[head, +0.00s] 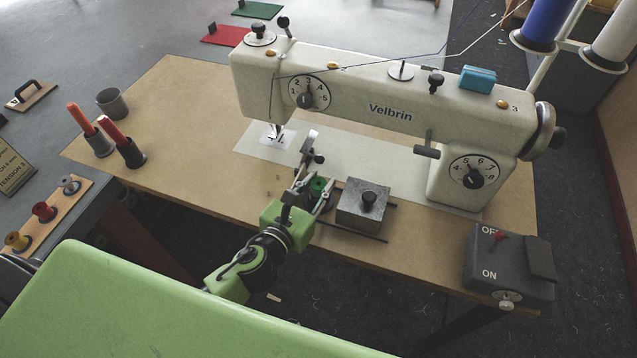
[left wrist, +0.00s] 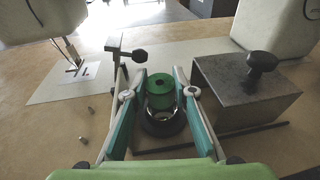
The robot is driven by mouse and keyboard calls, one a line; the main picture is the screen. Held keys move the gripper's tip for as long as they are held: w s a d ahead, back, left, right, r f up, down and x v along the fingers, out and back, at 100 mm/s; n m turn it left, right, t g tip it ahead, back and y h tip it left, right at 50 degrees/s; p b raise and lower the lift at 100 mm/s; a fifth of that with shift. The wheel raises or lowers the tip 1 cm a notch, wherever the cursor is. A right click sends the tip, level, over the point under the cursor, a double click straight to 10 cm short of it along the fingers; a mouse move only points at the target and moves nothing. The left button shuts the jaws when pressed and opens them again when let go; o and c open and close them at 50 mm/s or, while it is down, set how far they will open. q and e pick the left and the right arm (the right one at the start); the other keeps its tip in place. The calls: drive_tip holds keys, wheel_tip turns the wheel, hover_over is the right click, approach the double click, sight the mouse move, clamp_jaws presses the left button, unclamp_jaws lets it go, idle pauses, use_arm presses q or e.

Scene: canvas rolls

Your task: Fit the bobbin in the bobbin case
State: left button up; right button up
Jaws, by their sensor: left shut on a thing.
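My left gripper (head: 315,188) is shut on a green bobbin (left wrist: 160,90), with a finger on either side of it. The bobbin has a dark hole in its top and also shows in the head view (head: 318,184). Directly below it in the left wrist view is the dark round bobbin case (left wrist: 163,126) with a shiny metal inner rim. The bobbin hides the back of the case; I cannot tell whether its lower edge is inside the case or just above it. My right gripper is not in view.
A grey metal box with a black knob (head: 362,205) stands close right of the gripper. The sewing machine (head: 390,110) stands behind. A rack (head: 63,215) holds grey, red and yellow bobbins at left. A switch box (head: 510,265) sits front right.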

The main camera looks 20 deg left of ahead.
sight(317, 194)
use_arm(q)
drive_tip(key=shift+f+b, duration=1.2)
drive_tip(key=shift+f, duration=0.35)
drive_tip(key=o, duration=1)
drive_tip(key=shift+s+a, duration=0.1)
drive_tip(key=shift+s, duration=0.3)
drive_tip(key=v, duration=0.9)
drive_tip(key=shift+s, duration=0.1)
drive_tip(key=shift+v, duration=1.05)
drive_tip(key=shift+r, duration=0.1)
